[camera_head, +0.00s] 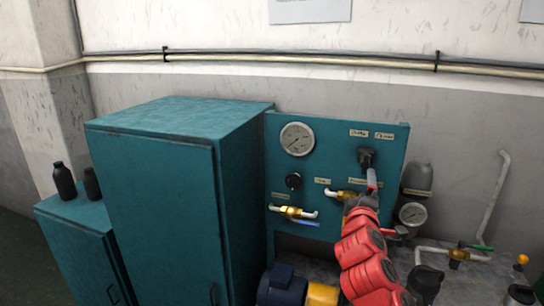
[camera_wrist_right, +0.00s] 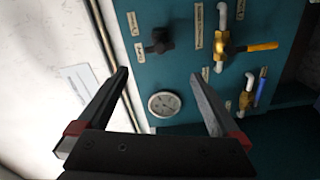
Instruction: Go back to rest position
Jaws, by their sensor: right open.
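My right gripper (camera_head: 371,178) is at the end of my red arm, in front of the teal panel (camera_head: 338,160). In the right wrist view my right gripper (camera_wrist_right: 160,80) has its two dark fingers spread wide, with nothing held between them. The panel's round gauge (camera_wrist_right: 165,104) shows in the gap, behind the fingers. A black knob (camera_wrist_right: 158,40) and a brass valve with a yellow handle (camera_wrist_right: 245,48) lie past the fingertips. In the head view my arm partly covers the panel's right part. My left gripper is in neither view.
A tall teal cabinet (camera_head: 150,190) stands left of the panel. A lower cabinet (camera_head: 75,225) with dark bottles is farther left. White pipes with a brass valve (camera_head: 457,254) are at right. A blue and yellow motor (camera_head: 282,287) sits below the panel.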

